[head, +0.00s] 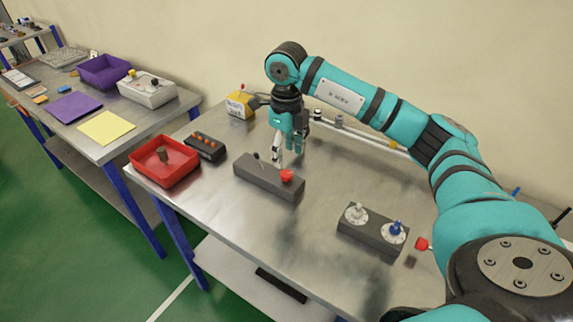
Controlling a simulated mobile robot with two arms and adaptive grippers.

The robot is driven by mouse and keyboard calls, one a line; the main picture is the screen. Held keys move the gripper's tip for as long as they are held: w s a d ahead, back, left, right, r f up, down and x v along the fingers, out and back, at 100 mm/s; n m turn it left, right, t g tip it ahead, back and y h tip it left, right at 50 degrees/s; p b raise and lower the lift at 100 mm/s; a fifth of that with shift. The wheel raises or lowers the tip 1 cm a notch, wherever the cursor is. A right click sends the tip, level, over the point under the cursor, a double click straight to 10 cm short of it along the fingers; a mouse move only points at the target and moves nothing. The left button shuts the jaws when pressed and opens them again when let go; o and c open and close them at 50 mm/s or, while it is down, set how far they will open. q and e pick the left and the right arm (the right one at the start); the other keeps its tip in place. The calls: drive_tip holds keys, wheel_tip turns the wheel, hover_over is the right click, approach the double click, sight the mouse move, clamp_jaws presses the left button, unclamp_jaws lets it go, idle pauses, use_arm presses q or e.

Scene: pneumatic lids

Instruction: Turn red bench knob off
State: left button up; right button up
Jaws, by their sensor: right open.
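A long dark grey block (262,180) lies near the middle of the front bench. A red knob (286,175) sits on its right end, and a small dark lever (257,157) stands towards its left end. Another small red part (421,243) shows at the right, beside my arm, which partly hides that area. My right gripper (287,153) points down with its fingers apart, above and just behind the dark block. It appears empty and apart from the red knob. I cannot tell the knob's setting. My left gripper is not in view.
A second dark block (365,236) carries a pale knob (356,212) and a blue knob (395,229). A red tray (165,170), a black box with orange buttons (205,147) and a yellow box (240,104) stand at the left. The front middle of the bench is clear.

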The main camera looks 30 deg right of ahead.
sight(287, 173)
wheel_tip(287, 173, up, 6)
drive_tip(key=shift+f, duration=0.1)
idle(0.6)
